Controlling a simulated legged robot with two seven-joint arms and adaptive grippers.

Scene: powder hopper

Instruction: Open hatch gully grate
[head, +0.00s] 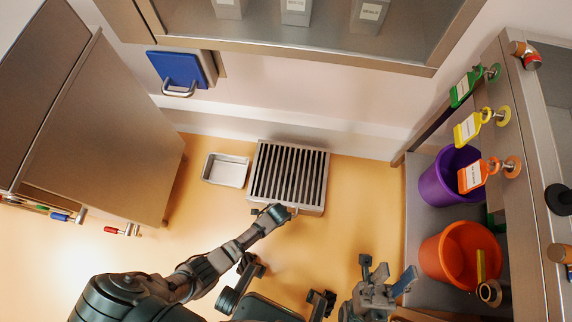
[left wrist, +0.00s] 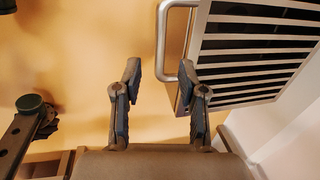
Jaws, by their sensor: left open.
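The gully grate (head: 289,178) is a metal frame with dark slots between its bars, low against the back wall on the orange floor. In the left wrist view the grate (left wrist: 255,55) fills the upper right, with a U-shaped metal handle (left wrist: 162,40) on its near side. My left gripper (head: 283,211) is at the grate's front edge. In the left wrist view my left gripper (left wrist: 162,72) is open, the handle's bar lying between its fingertips in the picture; contact is not clear. My right gripper (head: 387,268) is open and empty, right of the grate.
A shallow metal tray (head: 226,170) sits left of the grate. A steel cabinet (head: 105,140) stands at left. A blue hatch (head: 176,68) is on the wall. Purple (head: 436,187) and orange (head: 445,262) buckets stand on the right rack. Floor right of the grate is clear.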

